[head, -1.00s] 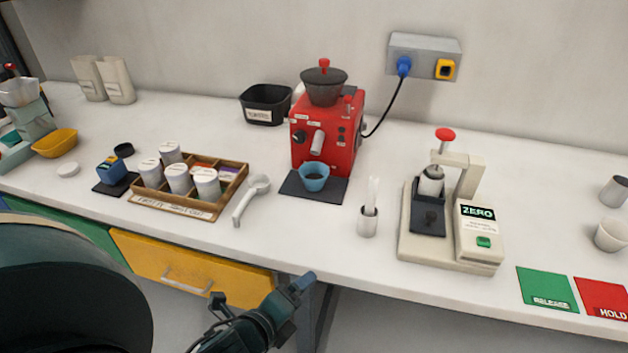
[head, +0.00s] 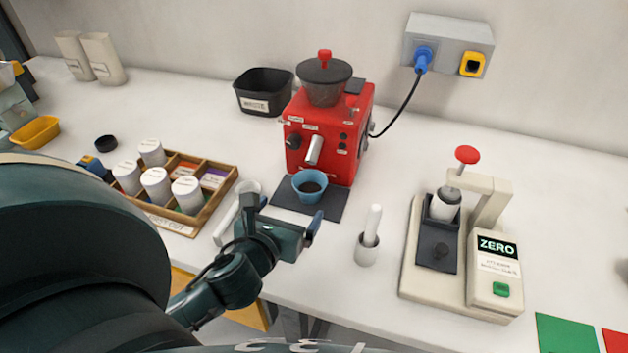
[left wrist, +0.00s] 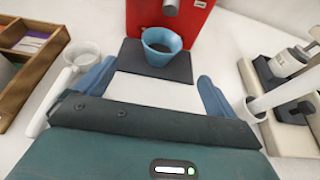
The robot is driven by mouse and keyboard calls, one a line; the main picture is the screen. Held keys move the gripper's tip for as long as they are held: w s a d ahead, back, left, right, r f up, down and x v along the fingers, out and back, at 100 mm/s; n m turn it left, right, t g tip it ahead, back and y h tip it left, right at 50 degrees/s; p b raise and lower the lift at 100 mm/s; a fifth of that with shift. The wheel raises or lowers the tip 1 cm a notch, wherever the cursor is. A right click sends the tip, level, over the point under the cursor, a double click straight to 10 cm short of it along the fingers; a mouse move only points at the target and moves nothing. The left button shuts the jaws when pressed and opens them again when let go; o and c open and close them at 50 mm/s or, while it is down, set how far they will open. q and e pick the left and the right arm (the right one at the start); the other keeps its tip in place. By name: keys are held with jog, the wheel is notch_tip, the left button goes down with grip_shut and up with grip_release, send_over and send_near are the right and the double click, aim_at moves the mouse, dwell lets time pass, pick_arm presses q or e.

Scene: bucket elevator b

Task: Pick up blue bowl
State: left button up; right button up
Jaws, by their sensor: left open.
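The blue bowl (head: 310,186) stands upright on a dark mat (head: 336,205) in front of the red grinder (head: 325,130), under its spout. Something dark lies inside it. The bowl also shows in the left wrist view (left wrist: 161,45), ahead of my fingers and between their lines. My left gripper (head: 284,220) is open and empty, short of the bowl on its front side and apart from it. In the left wrist view its two blue fingers (left wrist: 152,88) are spread wide with white counter between them. My right gripper is not in view.
A white scoop (head: 232,215) lies close left of my left gripper, beside the wooden tray (head: 208,210) of white jars. A white cup with a stick (head: 367,248) stands to the right. A beige press with a scale (head: 450,265) is further right. A black bin (head: 263,92) stands behind.

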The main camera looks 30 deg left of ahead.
pick_arm(q)
send_near(314, 177)
jog(key=p+x, duration=0.1)
jog(key=x, duration=0.3)
jog(key=shift+w+a+f, duration=0.15)
jog(key=shift+w+f, duration=0.05)
jog(key=shift+w, duration=0.3)
jog(key=shift+c, duration=0.4)
jog(key=c, duration=1.1)
